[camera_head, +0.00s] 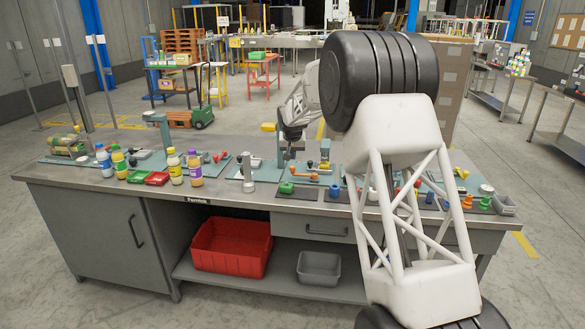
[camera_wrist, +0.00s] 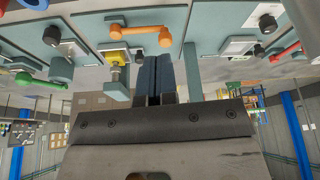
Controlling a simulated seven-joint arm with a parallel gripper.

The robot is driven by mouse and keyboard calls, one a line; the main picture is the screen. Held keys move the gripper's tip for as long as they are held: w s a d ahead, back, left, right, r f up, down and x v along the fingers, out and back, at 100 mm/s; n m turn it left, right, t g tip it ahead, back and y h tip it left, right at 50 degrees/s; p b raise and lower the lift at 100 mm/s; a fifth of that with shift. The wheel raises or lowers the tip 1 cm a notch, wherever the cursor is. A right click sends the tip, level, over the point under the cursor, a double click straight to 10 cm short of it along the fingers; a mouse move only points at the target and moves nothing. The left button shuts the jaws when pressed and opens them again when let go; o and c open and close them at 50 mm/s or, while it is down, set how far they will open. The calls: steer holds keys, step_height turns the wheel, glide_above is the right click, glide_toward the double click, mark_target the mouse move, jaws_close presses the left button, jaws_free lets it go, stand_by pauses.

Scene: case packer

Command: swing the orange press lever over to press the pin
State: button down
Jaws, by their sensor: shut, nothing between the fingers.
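The orange press lever (camera_wrist: 140,30) lies across a teal plate in the wrist view, its rounded knob end towards the right. A yellow block (camera_wrist: 116,56) and a teal post (camera_wrist: 117,84) stand beside it. The lever also shows small on the bench in the head view (camera_head: 303,176). My gripper (camera_wrist: 155,58) is shut and empty. Its dark fingertips appear close to the lever's knob end; I cannot tell whether they touch. In the head view my gripper (camera_head: 291,148) is small above the back of the bench. I cannot make out the pin clearly.
Neighbouring teal plates carry a green lever (camera_wrist: 40,82) and a red-orange lever (camera_wrist: 285,52). Several bottles (camera_head: 174,167) stand on the bench's left side. A green piece (camera_head: 286,188) sits near the front edge. My own arm hides part of the bench's right side.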

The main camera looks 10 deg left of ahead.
mark_target(292, 170)
steer(key=shift+f, duration=0.15)
steer(key=x, duration=0.9)
steer(key=shift+f, duration=0.2)
steer(key=shift+w+f, duration=0.15)
steer(key=shift+w, duration=0.15)
steer(key=shift+w+a+f, duration=0.1)
steer(key=shift+w+a, duration=0.05)
steer(key=shift+w, duration=0.7)
steer(key=shift+w+a, duration=0.15)
steer(key=shift+w, duration=0.75)
steer(key=shift+w+a+m+h, duration=0.15)
steer(key=shift+w+m+h, duration=0.2)
steer(key=shift+w+m, duration=0.5)
steer(key=shift+w+a+m+h, duration=0.15)
steer(key=shift+w+m+h, duration=0.2)
steer(key=shift+w+m, duration=0.55)
steer(key=shift+w+f+m, duration=0.1)
steer(key=shift+w+m, duration=0.25)
steer(key=shift+w, duration=0.3)
